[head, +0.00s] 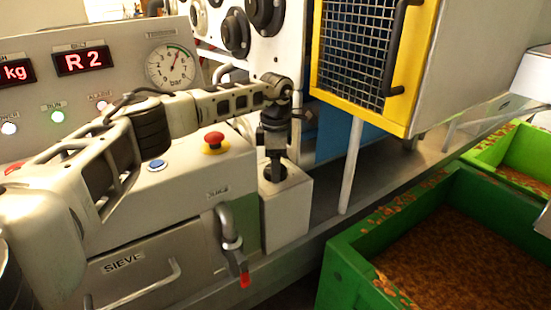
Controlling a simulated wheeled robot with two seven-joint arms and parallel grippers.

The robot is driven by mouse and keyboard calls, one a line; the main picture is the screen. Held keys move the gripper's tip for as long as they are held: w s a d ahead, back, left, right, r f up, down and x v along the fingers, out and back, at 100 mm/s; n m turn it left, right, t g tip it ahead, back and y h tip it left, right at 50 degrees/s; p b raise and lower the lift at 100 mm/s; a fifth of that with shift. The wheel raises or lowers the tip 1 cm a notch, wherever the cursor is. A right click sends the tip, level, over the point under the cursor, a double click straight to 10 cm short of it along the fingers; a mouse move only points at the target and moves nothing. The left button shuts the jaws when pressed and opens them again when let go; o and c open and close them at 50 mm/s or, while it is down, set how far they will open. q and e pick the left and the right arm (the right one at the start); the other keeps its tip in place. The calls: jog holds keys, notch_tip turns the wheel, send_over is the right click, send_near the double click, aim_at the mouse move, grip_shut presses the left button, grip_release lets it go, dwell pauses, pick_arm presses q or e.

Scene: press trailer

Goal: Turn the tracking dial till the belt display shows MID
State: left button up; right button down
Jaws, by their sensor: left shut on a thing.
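The belt display (82,60) on the left panel reads "R 2" in red. My left arm reaches across from the left, and its gripper (275,165) points down over the pale box (287,205) beside the console. The gripper is shut on the tracking dial, at the recess in the top of this box. The fingers hide most of the dial, so its angle cannot be told. My right gripper is not in view.
A red emergency button (213,140), a blue button (155,165) and a pressure gauge (171,66) are near my left arm. A yellow-framed mesh guard (318,60) stands behind right. A green crate (345,265) of brown pieces fills the lower right.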

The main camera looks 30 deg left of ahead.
pick_arm(q)
jog(key=shift+r+n+p, duration=0.1)
jog(key=shift+n+p, duration=0.35)
jog(key=shift+n, duration=1.15)
